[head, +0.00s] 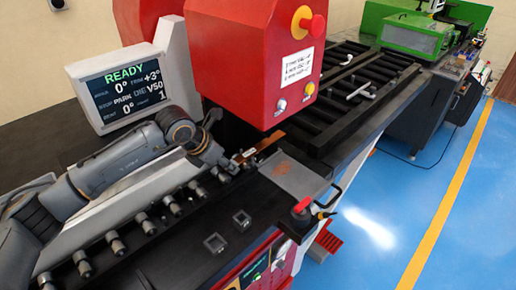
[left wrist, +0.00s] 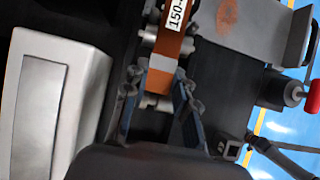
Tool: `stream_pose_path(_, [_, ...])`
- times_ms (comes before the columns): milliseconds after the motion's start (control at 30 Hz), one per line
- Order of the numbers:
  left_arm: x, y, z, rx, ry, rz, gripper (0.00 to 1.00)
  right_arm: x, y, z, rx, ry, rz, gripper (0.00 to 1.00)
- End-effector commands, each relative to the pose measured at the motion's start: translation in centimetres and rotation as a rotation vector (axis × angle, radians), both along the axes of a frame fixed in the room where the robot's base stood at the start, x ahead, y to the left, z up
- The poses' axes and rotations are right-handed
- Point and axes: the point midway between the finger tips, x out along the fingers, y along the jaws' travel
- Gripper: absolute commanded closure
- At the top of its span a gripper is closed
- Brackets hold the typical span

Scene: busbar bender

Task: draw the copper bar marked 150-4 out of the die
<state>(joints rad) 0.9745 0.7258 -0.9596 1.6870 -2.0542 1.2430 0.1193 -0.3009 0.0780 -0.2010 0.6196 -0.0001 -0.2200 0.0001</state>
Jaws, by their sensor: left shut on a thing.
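The copper bar (head: 265,144) lies at the front of the red bender (head: 255,60), just below its housing. In the left wrist view the bar (left wrist: 168,82) runs upward from between my fingers, with a pale band across it and a white label reading "150-", cut off by the frame edge. My left gripper (head: 230,159) is at the bar's near end. In the left wrist view its fingers (left wrist: 158,97) stand on both sides of the bar's end and are shut on it. The die and the bar's far end are hidden. My right gripper is not in view.
A screen (head: 124,87) reads READY, 0° and V50. A grey plate (head: 296,177) lies right of the bar. A red-knobbed lever (head: 302,206) stands at the table's front edge. Several round metal pegs (head: 142,219) line the table below my arm. A black slatted rack (head: 350,85) stands behind.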

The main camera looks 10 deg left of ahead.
Motion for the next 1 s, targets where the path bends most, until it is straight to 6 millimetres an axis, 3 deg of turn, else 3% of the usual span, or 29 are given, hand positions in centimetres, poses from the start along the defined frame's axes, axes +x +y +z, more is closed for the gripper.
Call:
stream_pose_path(700, [0.1, 0.0, 2.6, -0.001, -0.003, 0.001, 1.0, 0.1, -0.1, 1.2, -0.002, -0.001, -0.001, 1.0])
stream_pose_path(1000, [0.0, 0.0, 2.7, -0.001, -0.002, 0.001, 1.0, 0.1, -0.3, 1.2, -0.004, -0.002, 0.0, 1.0])
